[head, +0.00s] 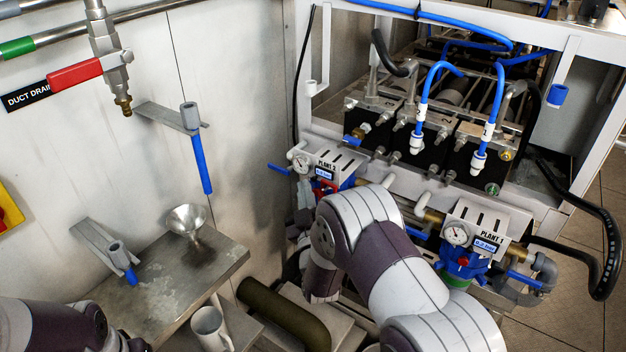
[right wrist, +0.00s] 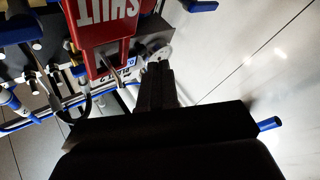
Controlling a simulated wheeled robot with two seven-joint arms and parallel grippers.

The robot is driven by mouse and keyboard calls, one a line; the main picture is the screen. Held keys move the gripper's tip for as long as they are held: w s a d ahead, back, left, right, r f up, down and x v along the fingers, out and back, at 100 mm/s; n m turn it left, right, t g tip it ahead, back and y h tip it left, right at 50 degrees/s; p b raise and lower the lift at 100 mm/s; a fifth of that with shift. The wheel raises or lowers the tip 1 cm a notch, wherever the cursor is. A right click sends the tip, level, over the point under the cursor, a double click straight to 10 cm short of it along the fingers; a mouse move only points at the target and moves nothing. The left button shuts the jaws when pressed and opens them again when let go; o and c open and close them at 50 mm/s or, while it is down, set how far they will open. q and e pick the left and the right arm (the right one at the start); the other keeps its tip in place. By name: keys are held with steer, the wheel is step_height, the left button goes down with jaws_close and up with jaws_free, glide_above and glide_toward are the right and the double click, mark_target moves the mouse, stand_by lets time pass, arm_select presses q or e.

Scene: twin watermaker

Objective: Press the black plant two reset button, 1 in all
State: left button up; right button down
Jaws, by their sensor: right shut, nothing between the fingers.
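The plant two unit (head: 343,164) is in the middle of the head view, with a round gauge (head: 300,163), a small blue display and a red part below it. My right arm crosses in front of its lower side, and the head view does not clearly show the fingertips. In the right wrist view my right gripper (right wrist: 155,72) is shut and empty, its fingers pointing at the plant two panel (right wrist: 129,76), close to the gauge (right wrist: 158,50). I cannot make out the black reset button in either view. My left gripper is not in view.
A red SHUT sign (right wrist: 108,45) is beside my fingers in the right wrist view. The plant one unit (head: 477,232) is to the right. A funnel (head: 186,220) and a mug (head: 210,328) are at the left, near a metal shelf (head: 150,285).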

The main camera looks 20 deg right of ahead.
steer(key=s+a, duration=0.1)
steer(key=a, duration=0.1)
steer(key=s+a, duration=0.2)
stand_by(0.5)
stand_by(0.6)
